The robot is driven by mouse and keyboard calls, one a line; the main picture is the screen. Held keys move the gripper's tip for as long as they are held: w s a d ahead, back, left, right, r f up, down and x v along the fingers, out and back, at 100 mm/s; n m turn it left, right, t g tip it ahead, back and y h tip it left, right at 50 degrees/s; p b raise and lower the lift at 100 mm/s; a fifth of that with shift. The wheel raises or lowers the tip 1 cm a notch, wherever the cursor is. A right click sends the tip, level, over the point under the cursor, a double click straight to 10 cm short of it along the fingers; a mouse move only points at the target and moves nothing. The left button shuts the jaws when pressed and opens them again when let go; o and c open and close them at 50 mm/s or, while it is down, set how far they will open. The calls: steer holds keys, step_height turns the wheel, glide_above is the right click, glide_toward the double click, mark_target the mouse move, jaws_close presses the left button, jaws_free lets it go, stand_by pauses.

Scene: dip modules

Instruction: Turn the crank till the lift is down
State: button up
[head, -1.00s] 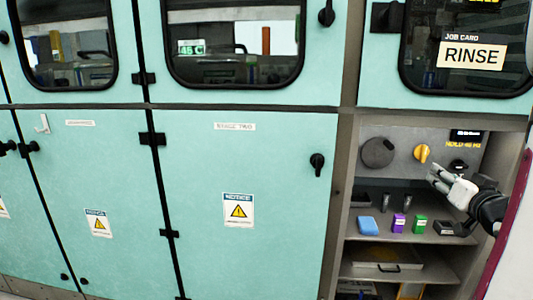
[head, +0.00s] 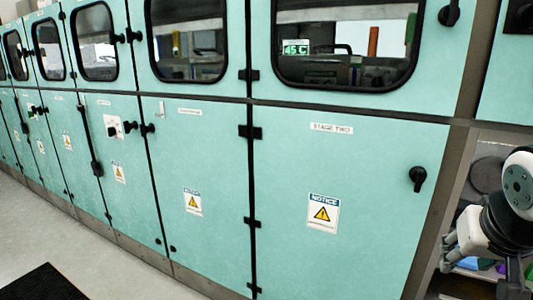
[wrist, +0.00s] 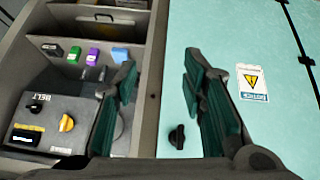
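My gripper (head: 448,262) is at the lower right of the head view, in front of the open bay beside the STAGE TWO door. In the wrist view my gripper (wrist: 160,68) is open, with nothing between its dark green fingers. A white plate with a black knob or crank (head: 113,127) is on a door farther left in the head view, well away from my gripper. It is too small to tell whether it is the crank. I cannot make out a lift for certain.
The STAGE TWO door (head: 340,200) has a black handle (head: 418,178). The floor (head: 100,250) at left is clear, except a dark mat (head: 43,284).

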steer(key=s+a+f+n+g+y, duration=0.1)
steer(key=s+a+n+g+y, duration=0.35)
steer(key=s+a, duration=1.2)
step_height(320, 180, up, 25)
steer(key=d+t+p, duration=0.1)
steer(key=t+p, duration=0.2)
steer(key=p, duration=2)
steer(key=shift+n+h+p, duration=0.35)
steer(key=shift+r, duration=0.1)
steer(key=shift+c, duration=0.6)
